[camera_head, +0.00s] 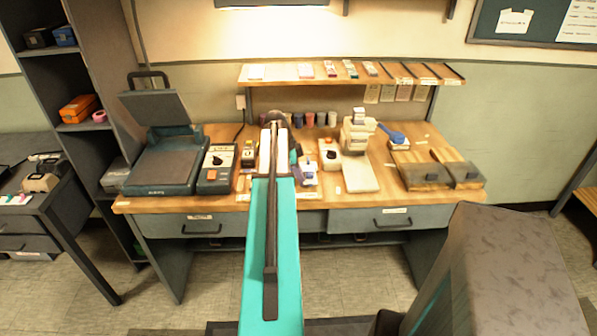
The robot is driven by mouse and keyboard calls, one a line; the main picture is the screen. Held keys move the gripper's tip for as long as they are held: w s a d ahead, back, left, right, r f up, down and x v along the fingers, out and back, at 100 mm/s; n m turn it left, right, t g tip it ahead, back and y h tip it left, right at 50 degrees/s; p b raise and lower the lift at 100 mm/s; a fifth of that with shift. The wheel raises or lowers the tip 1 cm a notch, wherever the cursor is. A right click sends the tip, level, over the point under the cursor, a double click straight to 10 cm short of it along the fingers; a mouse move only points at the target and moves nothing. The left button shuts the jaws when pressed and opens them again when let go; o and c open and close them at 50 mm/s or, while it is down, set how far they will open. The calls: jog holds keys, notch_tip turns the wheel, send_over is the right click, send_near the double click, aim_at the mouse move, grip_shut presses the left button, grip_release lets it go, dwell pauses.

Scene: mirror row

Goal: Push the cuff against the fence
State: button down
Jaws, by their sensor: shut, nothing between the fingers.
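My teal arm (270,245) reaches up the middle of the picture to the wooden workbench (228,200). Its far end, with pale side parts and a dark rounded joint, is over the middle of the bench. My gripper's fingers cannot be made out; the arm hides that spot. I cannot pick out the cuff or the fence for certain. Small white and dark items (307,172) lie just right of the arm's end. Whether anything touches the gripper is hidden.
A large dark machine with a raised lid (160,167) stands at the bench's left, with a small dark device (215,168) beside it. A pale stacked device (360,160), a blue-handled item (393,135) and two low boxes (428,176) stand right. A shelf (350,76) overhangs the back.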

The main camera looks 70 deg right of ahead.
jog(key=w, duration=0.1)
jog(key=w+a+p, duration=0.1)
jog(key=w, duration=0.1)
jog(key=shift+a+r, duration=0.1)
jog(key=shift+r, duration=0.05)
jog(key=shift+w+a, duration=0.15)
jog(key=shift+w, duration=0.25)
jog(key=shift+w, duration=0.1)
jog(key=shift+w+a, duration=0.25)
jog(key=shift+w, duration=0.4)
jog(key=shift+w+a, duration=0.25)
jog(key=shift+w, duration=0.35)
jog(key=shift+s, duration=0.1)
jog(key=shift+s+d, duration=0.25)
jog(key=shift+s, duration=0.35)
jog(key=s, duration=0.1)
jog(key=s+d+b, duration=0.1)
jog(key=shift+s+r, duration=0.3)
jog(key=shift+s, duration=0.05)
jog(key=b+v, duration=0.1)
jog(key=v, duration=0.8)
jog(key=shift+b, duration=0.4)
